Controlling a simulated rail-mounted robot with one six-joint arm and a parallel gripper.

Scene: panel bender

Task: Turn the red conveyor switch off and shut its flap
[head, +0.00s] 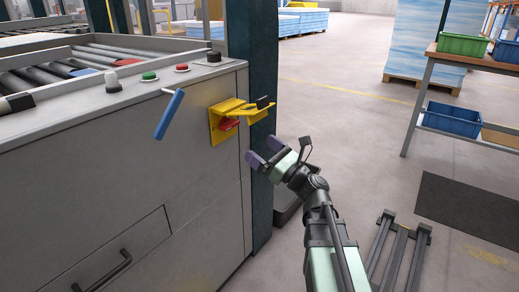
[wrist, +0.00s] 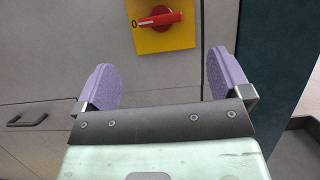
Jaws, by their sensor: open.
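The red conveyor switch (head: 228,125) sits on a yellow plate (head: 216,130) on the grey machine's side. In the wrist view the red switch (wrist: 159,19) lies nearly level on its yellow plate (wrist: 165,42), with a "0" mark at its left end. The yellow flap (head: 240,106) sticks out above the switch, open, with a dark piece at its outer end. My gripper (head: 264,154) is open and empty, below and to the right of the switch in the head view. In the wrist view my gripper's purple fingers (wrist: 162,80) stand apart, below the switch. The flap is not visible there.
A blue-handled lever (head: 169,115) sticks out left of the switch. Push buttons (head: 150,76) and rollers are on top of the machine. A drawer handle (head: 102,272) is low on its front. A dark post (head: 262,190) stands right of the switch. Floor to the right is partly clear.

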